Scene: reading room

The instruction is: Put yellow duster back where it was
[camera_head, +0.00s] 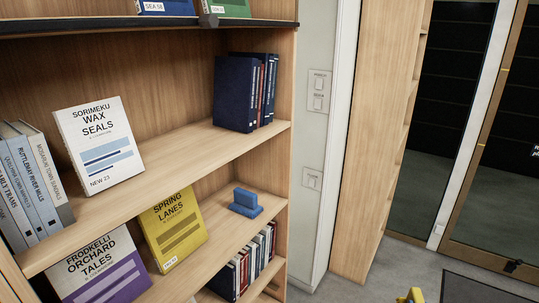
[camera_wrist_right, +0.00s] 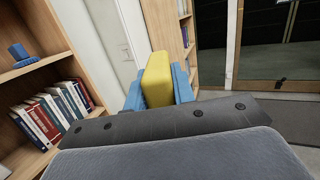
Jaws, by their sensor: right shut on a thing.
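The yellow duster (camera_wrist_right: 157,72) is a block held upright between the two blue fingers of my right gripper (camera_wrist_right: 159,86) in the right wrist view. The fingers press on its left and right sides, and its lower part is hidden by them and the dark gripper body. In the head view only a small yellow part of the duster (camera_head: 412,296) shows at the bottom edge, right of the shelves and over the floor. My left gripper is not in view.
A wooden bookcase (camera_head: 262,142) fills the left. Its middle shelf holds a yellow book (camera_head: 172,232) and a blue block-shaped object (camera_head: 245,203), with bare board beside them. Dark books (camera_head: 245,92) stand above, several books below (camera_head: 243,272). A glass door (camera_head: 500,140) is at right.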

